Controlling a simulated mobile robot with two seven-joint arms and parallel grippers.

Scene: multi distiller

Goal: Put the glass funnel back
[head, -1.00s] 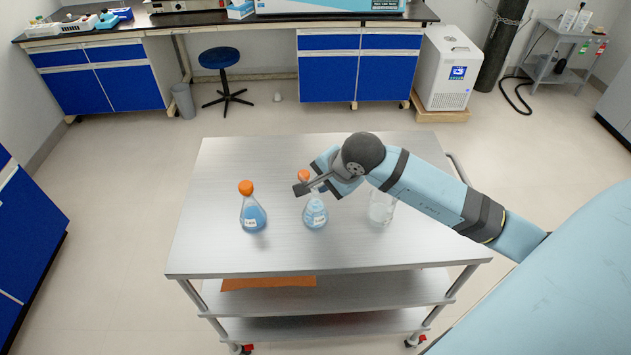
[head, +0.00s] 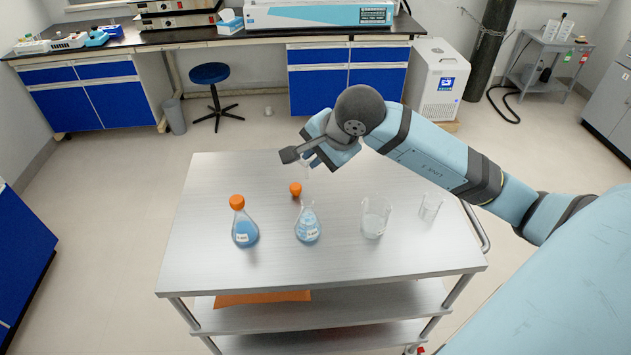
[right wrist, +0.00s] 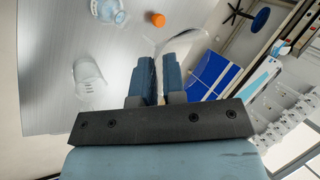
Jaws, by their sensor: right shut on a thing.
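My right gripper (head: 308,156) is above the cart, higher than the flasks and slightly behind the open flask. In the right wrist view its fingers (right wrist: 160,82) are shut on the clear glass funnel (right wrist: 157,58); its outline is faint. In the head view the funnel is mostly hidden by the hand, with only a faint trace below it. The open conical flask (head: 308,227) with pale blue liquid stands upright below, apart from the gripper. My left gripper is not in view.
On the metal cart (head: 420,250) stand a flask with an orange cap (head: 244,226), a glass beaker (head: 375,218) and a smaller glass (head: 430,207) to the right. A loose orange cap (head: 295,189) lies behind the open flask. The cart's front strip is clear.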

